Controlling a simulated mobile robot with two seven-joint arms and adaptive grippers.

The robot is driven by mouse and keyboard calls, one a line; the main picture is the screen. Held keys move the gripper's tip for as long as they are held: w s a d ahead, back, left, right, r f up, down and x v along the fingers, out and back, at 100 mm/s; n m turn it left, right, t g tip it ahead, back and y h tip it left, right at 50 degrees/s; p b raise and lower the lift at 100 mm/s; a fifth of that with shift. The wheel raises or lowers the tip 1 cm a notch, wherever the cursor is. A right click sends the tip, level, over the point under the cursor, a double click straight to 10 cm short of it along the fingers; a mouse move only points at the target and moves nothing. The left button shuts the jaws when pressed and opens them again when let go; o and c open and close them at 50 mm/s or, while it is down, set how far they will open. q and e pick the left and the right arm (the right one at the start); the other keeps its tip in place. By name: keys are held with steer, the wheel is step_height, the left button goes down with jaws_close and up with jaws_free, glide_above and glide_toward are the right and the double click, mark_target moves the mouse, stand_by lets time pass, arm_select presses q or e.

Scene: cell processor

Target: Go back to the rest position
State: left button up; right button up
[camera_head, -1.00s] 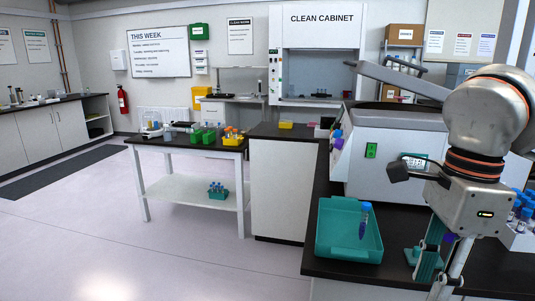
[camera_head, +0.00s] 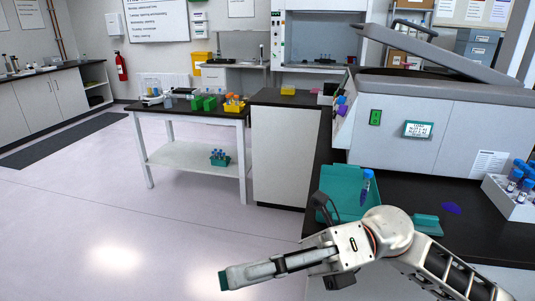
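My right gripper (camera_head: 238,275) is in front of the counter's near edge, low in the view, pointing left. Its fingers overlap from this side, so I cannot tell whether they are open or shut. I see nothing held at the teal fingertips. My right forearm comes in from the lower right. My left gripper is not in view. A teal tray (camera_head: 334,177) lies on the dark counter just beyond the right wrist, which hides part of its near side. A blue-capped tube (camera_head: 365,188) stands tilted in the tray.
A grey machine (camera_head: 460,134) with a raised lid (camera_head: 430,48) stands behind the tray. A small teal holder (camera_head: 427,224), a purple patch (camera_head: 450,208) and a white tube rack (camera_head: 510,201) are on the counter (camera_head: 475,225). The floor at left is clear.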

steer(key=w+d+f+m+t+y, duration=0.25)
steer(key=w+m+t+y, duration=0.35)
steer(key=w+m+t, duration=0.7)
steer(key=w+d+f+m+t+h, duration=0.2)
steer(key=d+f+m+t+h, duration=0.3)
steer(key=f+m, duration=0.45)
steer(key=w+d+f+m+t+h, duration=0.2)
steer(key=d+f+m+t+h, duration=0.2)
steer(key=f+m+t+h, duration=0.55)
steer(key=s+d+f+m+g+h, duration=0.2)
steer(key=s+d+f+m+g, duration=0.1)
steer(key=f, duration=0.6)
steer(key=s+d+f+m+g+h, duration=0.2)
steer(key=s+d+f+m+g, duration=0.1)
steer(key=s+f, duration=0.5)
steer(key=s+d+f+m+g+h, duration=0.3)
steer(key=s+d+f+m, duration=0.2)
steer(key=f, duration=0.5)
steer(key=shift+s+d+f+m+p, duration=0.2)
steer(key=shift+s+m+p, duration=0.15)
steer(key=shift+s, duration=0.2)
